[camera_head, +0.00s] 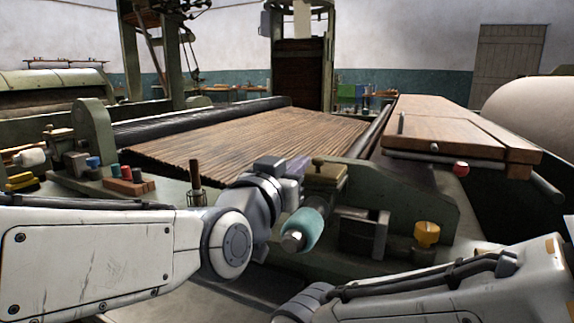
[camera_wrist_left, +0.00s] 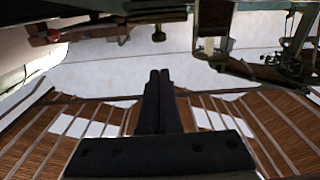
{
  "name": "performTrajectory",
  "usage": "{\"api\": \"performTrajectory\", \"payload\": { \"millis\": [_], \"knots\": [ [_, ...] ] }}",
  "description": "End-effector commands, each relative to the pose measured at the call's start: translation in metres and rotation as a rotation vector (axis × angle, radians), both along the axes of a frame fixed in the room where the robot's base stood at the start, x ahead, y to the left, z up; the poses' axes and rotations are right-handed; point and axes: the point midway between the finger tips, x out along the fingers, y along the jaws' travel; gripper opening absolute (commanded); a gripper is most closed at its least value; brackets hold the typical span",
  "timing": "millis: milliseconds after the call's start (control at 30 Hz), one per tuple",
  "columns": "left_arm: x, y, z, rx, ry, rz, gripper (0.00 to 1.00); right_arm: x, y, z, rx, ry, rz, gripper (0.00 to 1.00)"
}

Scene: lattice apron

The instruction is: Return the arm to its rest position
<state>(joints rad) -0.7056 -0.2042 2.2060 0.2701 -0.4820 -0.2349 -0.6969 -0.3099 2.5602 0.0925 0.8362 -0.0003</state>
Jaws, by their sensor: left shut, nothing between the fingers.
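My left arm (camera_head: 110,255) comes in from the left and bends up at a grey joint. Its wrist (camera_head: 262,190) is over the front edge of the machine, and the left gripper (camera_head: 292,165) points away over the slatted bed, small and partly hidden by the wrist. In the left wrist view the two black fingers (camera_wrist_left: 157,82) are together with nothing between them. My right arm (camera_head: 450,290) crosses the lower right; its gripper is out of view.
The ribbed brown bed (camera_head: 240,135) lies beyond the wrist. Wooden boards (camera_head: 440,130) and a red knob (camera_head: 461,169) are at right.

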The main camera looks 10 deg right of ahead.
Motion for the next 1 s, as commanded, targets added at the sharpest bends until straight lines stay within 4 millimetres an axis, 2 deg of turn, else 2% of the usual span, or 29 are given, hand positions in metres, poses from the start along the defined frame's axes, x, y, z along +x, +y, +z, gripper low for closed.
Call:
{"api": "performTrajectory", "payload": {
  "millis": [133,233,267,367,467,500,600,700,800,1000],
  "knots": [
    [-0.005,0.007,-0.009,0.009,0.013,0.006,0.00,0.000,0.000,0.001,0.000,0.000,0.000,0.62],
    [0.005,0.020,-0.036,0.055,0.075,0.031,0.00,0.000,0.000,0.001,0.001,-0.001,0.000,0.62],
    [0.009,0.027,-0.048,0.075,0.107,0.045,0.00,0.000,0.000,0.001,0.001,-0.001,0.000,0.62],
    [0.023,0.060,-0.104,0.160,0.256,0.102,0.00,0.000,0.000,0.001,0.001,-0.001,0.000,0.62],
    [0.028,0.105,-0.168,0.246,0.445,0.175,0.00,0.000,0.000,0.001,0.000,0.000,0.000,0.62],
    [0.025,0.124,-0.192,0.274,0.523,0.205,0.00,0.000,0.000,0.001,0.000,0.000,0.000,0.62],
    [0.012,0.166,-0.241,0.327,0.701,0.272,0.00,0.000,0.000,0.001,0.000,0.000,0.000,0.62],
    [-0.005,0.196,-0.275,0.356,0.840,0.317,0.00,0.000,0.000,0.001,0.000,0.000,0.000,0.62],
    [-0.022,0.220,-0.300,0.376,0.953,0.357,0.00,0.000,0.000,0.001,0.000,0.000,0.000,0.62],
    [-0.057,0.256,-0.334,0.397,1.140,0.421,0.00,0.000,0.000,0.001,0.000,0.000,0.000,0.62]
  ]
}}
